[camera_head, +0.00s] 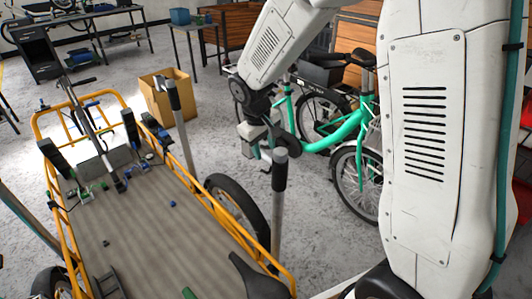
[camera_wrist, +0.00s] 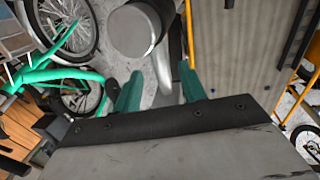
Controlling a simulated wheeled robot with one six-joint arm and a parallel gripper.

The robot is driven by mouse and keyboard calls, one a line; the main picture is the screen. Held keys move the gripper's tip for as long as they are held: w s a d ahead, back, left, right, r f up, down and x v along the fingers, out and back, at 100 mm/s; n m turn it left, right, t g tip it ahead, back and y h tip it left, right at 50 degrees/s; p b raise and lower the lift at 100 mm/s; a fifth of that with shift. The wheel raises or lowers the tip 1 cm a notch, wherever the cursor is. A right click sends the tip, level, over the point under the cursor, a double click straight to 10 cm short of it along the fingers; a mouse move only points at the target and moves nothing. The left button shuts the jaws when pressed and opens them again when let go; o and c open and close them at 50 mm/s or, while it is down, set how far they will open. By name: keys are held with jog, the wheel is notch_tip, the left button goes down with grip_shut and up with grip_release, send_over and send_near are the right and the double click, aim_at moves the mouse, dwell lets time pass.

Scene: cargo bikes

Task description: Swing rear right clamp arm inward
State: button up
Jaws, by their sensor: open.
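A grey upright post with a black cap (camera_head: 279,172) stands beside the right side of the yellow cargo bike. It is likely the rear right clamp arm, but I cannot be sure. My gripper (camera_head: 266,157) is just left of and behind its black top in the head view. In the wrist view, my gripper (camera_wrist: 160,92) shows two green fingers spread apart with nothing between them. A round grey post end (camera_wrist: 136,30) lies just beyond the fingertips. I cannot tell whether a finger touches it. A similar black-topped post (camera_head: 181,118) stands farther back.
The yellow cargo bike frame (camera_head: 213,217) surrounds a grey bed (camera_head: 155,235) with small loose parts. A black saddle (camera_head: 258,277) is near the front. A cardboard box (camera_head: 165,100) stands behind, and a green bike (camera_head: 345,130) stands to the right. Floor shows between the bikes.

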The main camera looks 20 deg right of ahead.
jog(key=shift+w+d+f, duration=0.1)
jog(key=shift+d+f, duration=0.05)
jog(key=shift+f, duration=0.55)
jog(key=shift+d+f, duration=0.15)
jog(key=shift+f, duration=0.5)
grip_shut()
jog(key=shift+a, duration=0.1)
